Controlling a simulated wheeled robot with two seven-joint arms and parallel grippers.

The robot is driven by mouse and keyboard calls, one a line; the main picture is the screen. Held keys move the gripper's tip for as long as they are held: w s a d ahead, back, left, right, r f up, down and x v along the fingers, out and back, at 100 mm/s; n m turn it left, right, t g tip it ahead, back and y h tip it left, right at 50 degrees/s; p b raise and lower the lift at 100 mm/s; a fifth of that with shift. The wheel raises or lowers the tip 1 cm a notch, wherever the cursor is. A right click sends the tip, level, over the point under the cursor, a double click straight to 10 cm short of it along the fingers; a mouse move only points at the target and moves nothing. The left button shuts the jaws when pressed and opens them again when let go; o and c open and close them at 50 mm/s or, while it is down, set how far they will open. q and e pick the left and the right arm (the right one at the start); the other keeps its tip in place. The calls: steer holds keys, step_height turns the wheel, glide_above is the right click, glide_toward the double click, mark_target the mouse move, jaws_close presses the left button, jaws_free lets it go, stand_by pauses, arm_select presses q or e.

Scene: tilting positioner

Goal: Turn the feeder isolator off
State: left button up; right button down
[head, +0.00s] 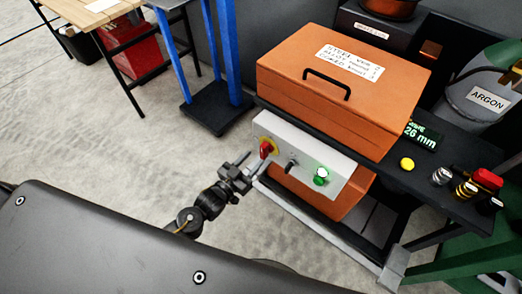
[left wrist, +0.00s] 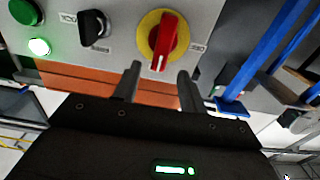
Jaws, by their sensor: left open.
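The feeder isolator is a red rotary handle on a yellow disc (head: 267,148), at the left end of a grey control panel (head: 303,155) in the head view. It also shows in the left wrist view (left wrist: 162,40), with its red handle upright or nearly so. My left gripper (head: 255,170) is close in front of the panel, just below the isolator. In the left wrist view its two fingers (left wrist: 157,85) are apart, one to each side of the handle's lower end, with nothing between them. I cannot tell whether they touch it. My right gripper is not in view.
Beside the isolator are a black selector knob (left wrist: 94,27) and a green button (head: 321,176). An orange case (head: 345,80) stands on the dark shelf above the panel. A blue-legged stand (head: 232,50) is behind on the left. Open floor (head: 90,150) lies to the left.

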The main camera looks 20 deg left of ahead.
mark_target(261, 150)
arm_select(q)
steer(key=x, duration=0.4)
steer(key=shift+w+d, duration=0.2)
steer(key=shift+w, duration=0.4)
steer(key=shift+c, duration=0.5)
jaws_close()
